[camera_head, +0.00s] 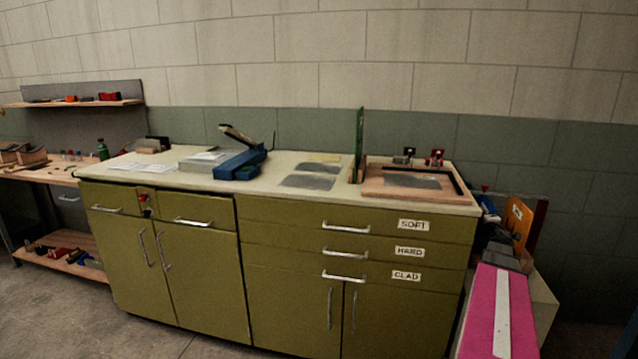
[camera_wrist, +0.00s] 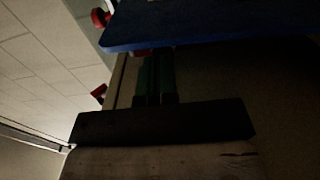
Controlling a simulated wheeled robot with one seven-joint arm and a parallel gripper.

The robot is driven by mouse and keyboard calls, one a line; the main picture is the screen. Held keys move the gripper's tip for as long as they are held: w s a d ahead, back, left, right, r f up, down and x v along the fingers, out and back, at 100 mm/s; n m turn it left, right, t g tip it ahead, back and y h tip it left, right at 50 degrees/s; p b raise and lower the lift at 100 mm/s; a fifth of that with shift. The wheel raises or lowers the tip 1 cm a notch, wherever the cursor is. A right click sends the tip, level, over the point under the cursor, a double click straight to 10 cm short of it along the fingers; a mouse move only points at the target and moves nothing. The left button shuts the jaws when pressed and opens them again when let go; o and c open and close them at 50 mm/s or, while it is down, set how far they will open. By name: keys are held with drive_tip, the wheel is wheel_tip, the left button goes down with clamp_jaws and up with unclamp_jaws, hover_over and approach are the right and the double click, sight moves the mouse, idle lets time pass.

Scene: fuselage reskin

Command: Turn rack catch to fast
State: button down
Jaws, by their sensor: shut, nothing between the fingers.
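My gripper (camera_wrist: 158,68) shows in the wrist view as two dark greenish fingers close together, shut and empty. Their tips are just below the edge of a blue panel (camera_wrist: 210,30). Two red knobs show left of them, an upper red knob (camera_wrist: 99,17) and a lower red knob (camera_wrist: 99,93). I cannot tell whether either is the rack catch, nor which way it is turned. In the head view my arm reaches toward blue and orange parts at the right end of the cabinet, where a small red piece (camera_head: 485,187) shows. The fingertips are hidden there.
A green cabinet (camera_head: 285,215) carries a blue tool (camera_head: 240,164), metal sheets (camera_head: 309,181), and a wooden frame (camera_head: 377,190). An orange panel (camera_head: 519,216) stands close to my arm at the right. A workbench (camera_head: 62,176) is at left. Floor before the cabinet is clear.

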drive_tip(key=x, duration=0.6)
drive_tip(key=shift+a+r, duration=0.15)
drive_tip(key=shift+r, duration=0.2)
drive_tip(key=shift+w+r, duration=0.1)
drive_tip(key=shift+w, duration=0.4)
drive_tip(key=shift+w+f, duration=0.1)
drive_tip(key=shift+f, duration=0.15)
idle(0.7)
idle(0.3)
drive_tip(key=shift+d, duration=0.25)
drive_tip(key=v, duration=0.7)
